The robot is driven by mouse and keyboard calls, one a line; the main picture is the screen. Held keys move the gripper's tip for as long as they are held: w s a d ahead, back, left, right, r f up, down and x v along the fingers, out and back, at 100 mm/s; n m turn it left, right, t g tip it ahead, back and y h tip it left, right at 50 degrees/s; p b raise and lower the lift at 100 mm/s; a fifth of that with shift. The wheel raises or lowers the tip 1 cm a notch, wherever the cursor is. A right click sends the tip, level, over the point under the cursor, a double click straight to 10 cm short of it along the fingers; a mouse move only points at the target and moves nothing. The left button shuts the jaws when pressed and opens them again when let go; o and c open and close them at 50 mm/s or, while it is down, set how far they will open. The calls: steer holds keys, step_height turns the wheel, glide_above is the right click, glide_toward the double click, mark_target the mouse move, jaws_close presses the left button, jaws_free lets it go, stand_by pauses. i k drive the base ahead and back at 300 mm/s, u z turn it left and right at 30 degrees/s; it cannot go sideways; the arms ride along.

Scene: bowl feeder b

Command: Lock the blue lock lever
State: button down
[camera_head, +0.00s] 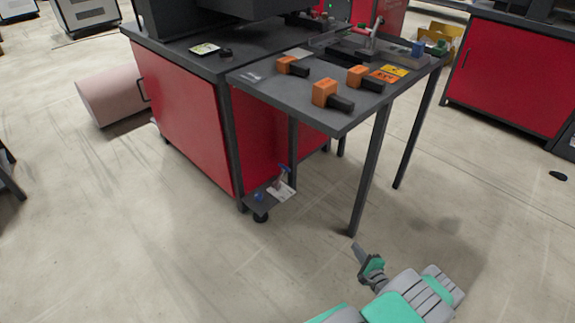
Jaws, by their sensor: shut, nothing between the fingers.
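My gripper (357,250) is shut and empty, above the floor at lower right, well apart from the plate and the lever.
A dark side table (300,88) carries orange blocks (325,94), and its legs stand between open floor areas. The red cabinet (185,120) is behind left. Bare floor (290,255) lies between the plate and my gripper. Another red cabinet (508,75) stands right.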

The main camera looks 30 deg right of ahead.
mark_target(284, 168)
steer(key=i, duration=1.3)
